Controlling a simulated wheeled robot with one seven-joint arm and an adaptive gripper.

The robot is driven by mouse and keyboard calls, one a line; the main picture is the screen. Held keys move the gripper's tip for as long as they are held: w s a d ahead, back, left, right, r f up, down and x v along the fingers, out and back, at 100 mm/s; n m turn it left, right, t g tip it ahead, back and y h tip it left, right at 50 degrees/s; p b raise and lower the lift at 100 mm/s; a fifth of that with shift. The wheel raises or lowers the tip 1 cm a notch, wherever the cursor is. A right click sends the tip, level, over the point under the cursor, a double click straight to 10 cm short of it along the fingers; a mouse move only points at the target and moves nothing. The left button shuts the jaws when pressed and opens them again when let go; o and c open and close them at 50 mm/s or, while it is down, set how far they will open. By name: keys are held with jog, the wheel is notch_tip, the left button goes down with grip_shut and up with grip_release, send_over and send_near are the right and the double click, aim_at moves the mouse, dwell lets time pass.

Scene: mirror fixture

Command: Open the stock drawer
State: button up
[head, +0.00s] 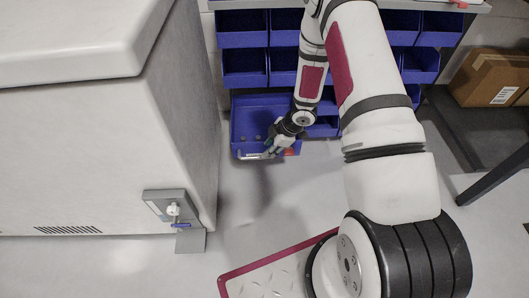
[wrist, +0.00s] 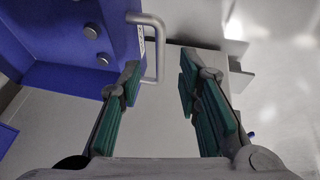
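The blue stock drawer (head: 240,122) stands out from the low left part of the blue rack, with its inside showing from above. A few small round grey pieces lie in it. In the wrist view the drawer (wrist: 60,78) fills the upper left, and its silver bar handle (wrist: 155,45) sticks out from its front. My gripper (head: 272,149) is at the drawer's front edge. In the wrist view my gripper (wrist: 158,78) has its two green-padded fingers apart, with the handle's near end between them, closer to the left finger. I cannot tell whether that finger touches the handle.
A rack of several blue bins (head: 243,67) stands behind the drawer. A large white cabinet (head: 110,120) with a grey latch bracket (head: 172,205) is close on the left. Cardboard boxes (head: 492,78) sit at the right. The grey floor before the drawer is clear down to a red-edged plate (head: 275,275).

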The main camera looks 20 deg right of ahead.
jog(key=shift+v, duration=2.75)
